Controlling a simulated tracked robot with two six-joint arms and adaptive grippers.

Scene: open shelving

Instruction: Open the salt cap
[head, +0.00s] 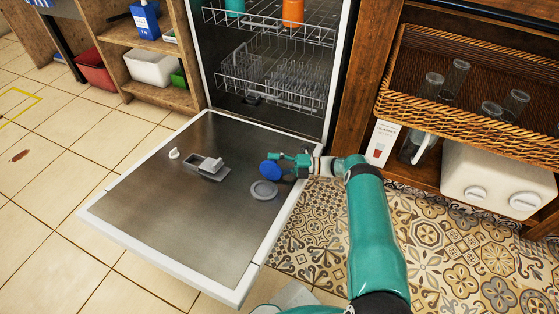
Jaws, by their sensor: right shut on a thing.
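A blue round cap (270,171), which looks like the salt cap, is at the right part of the open dishwasher door (150,215). My right gripper (282,162) reaches in from the right over the door and is shut on the blue cap, its fingers pointing left. A grey ring-shaped fitting (264,190) sits on the door just below the blue cap in the picture. The cap looks apart from the ring, but its exact height is hard to tell. My left gripper is not in view.
A dispenser with an open lid (207,167) and a small white part (174,153) are on the door. Dishwasher racks (270,95) stand behind. A wicker basket (455,110) with glasses and a white container (480,180) are on the right shelf.

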